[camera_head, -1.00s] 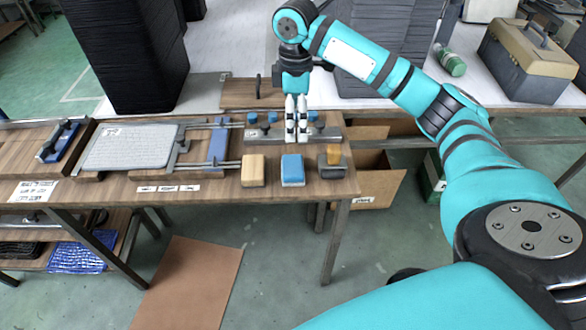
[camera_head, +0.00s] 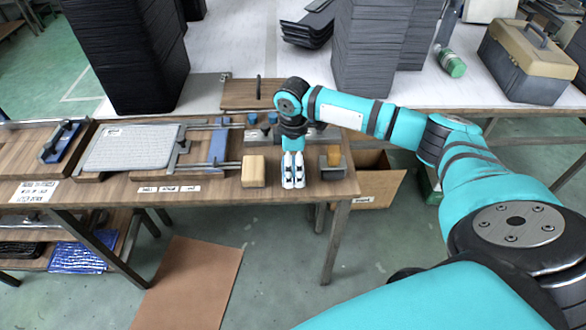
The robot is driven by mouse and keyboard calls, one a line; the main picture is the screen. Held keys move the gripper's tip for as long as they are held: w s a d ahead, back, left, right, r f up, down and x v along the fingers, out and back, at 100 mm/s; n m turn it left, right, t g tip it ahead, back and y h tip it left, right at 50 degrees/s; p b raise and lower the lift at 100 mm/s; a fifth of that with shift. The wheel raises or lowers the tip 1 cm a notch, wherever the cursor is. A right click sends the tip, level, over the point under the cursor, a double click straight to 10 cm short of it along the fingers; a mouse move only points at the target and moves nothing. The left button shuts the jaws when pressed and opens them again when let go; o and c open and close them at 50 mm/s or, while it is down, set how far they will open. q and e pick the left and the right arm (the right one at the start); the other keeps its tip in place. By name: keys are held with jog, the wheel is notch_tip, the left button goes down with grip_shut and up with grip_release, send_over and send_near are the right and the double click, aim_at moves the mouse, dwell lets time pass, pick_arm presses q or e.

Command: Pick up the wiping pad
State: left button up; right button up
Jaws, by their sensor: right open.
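My right gripper (camera_head: 293,184) points down over the front edge of the wooden table, its white fingers open. It covers the spot of the blue-topped pad with a pale lower part, which is hidden behind it now. I cannot tell whether the fingers touch the pad. A tan block (camera_head: 253,171) sits just left of the fingers. My left gripper is not in view.
A grey textured panel (camera_head: 130,147) lies in a fixture with a blue bar (camera_head: 218,146) to the left. Dark blue knobs (camera_head: 252,118) stand behind the gripper. Black tray stacks stand at the back. An open cardboard box (camera_head: 378,186) is right of the table, below its top.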

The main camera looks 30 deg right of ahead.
jog(key=shift+f, duration=0.5)
jog(key=c, duration=1.1)
jog(key=shift+r, duration=0.1)
jog(key=shift+r, duration=0.45)
jog(key=shift+s+a+r, duration=0.1)
jog(key=shift+s+r, duration=0.1)
jog(key=shift+r, duration=0.45)
jog(key=shift+s+a+r, duration=0.1)
jog(key=shift+s+r, duration=0.05)
jog(key=shift+r, duration=0.45)
jog(key=s+a, duration=0.3)
jog(key=s, duration=0.3)
jog(key=s+a+r, duration=0.1)
jog(key=s+a, duration=0.3)
jog(key=s, duration=0.3)
jog(key=shift+s+a+r+b, duration=0.15)
jog(key=shift+a+r+b, duration=0.1)
jog(key=shift+b, duration=0.2)
